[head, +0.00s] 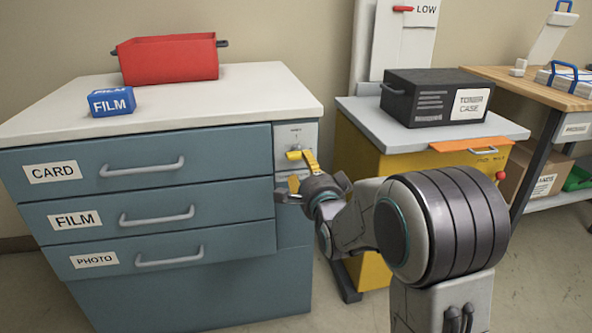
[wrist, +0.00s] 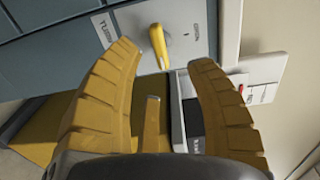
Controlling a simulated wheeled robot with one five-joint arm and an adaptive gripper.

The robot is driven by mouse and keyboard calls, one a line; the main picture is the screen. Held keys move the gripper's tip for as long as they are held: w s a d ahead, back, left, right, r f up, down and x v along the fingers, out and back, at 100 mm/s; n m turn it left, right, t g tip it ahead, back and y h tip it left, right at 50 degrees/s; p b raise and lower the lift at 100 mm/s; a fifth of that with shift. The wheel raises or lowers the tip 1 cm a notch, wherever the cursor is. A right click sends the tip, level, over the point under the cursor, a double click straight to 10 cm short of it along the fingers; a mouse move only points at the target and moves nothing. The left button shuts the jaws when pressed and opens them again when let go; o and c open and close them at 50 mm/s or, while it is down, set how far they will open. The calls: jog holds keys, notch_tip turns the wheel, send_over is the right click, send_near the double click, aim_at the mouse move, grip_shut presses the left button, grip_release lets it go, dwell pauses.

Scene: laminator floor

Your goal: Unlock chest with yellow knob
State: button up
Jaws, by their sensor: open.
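The blue-grey chest (head: 200,285) stands at the left in the head view, with drawers labelled CARD, FILM and PHOTO. A pale lock plate (head: 297,134) is at its upper right front and bears the yellow knob (head: 293,155). In the wrist view the yellow knob (wrist: 158,45) sits on the plate, slightly tilted, with part of its lettering hidden by a finger. My gripper (head: 303,172) is open in front of the plate. In the wrist view its yellow fingers (wrist: 163,58) spread on either side below the knob. I see no clear contact with it.
A red bin (head: 168,60) and a blue FILM box (head: 111,102) sit on the chest top. To the right, a yellow cabinet (head: 362,165) carries a black case (head: 420,98). A wooden bench (head: 540,88) is farther right. Floor shows at right.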

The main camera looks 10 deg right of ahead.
aim_at(300, 159)
jog(key=shift+w+f+b, duration=0.2)
jog(key=shift+w+b, duration=0.25)
jog(key=shift+w, duration=1.65)
jog(key=shift+w+f+b, duration=0.2)
jog(key=shift+w+b, duration=0.25)
jog(key=shift+w, duration=1.6)
grip_shut()
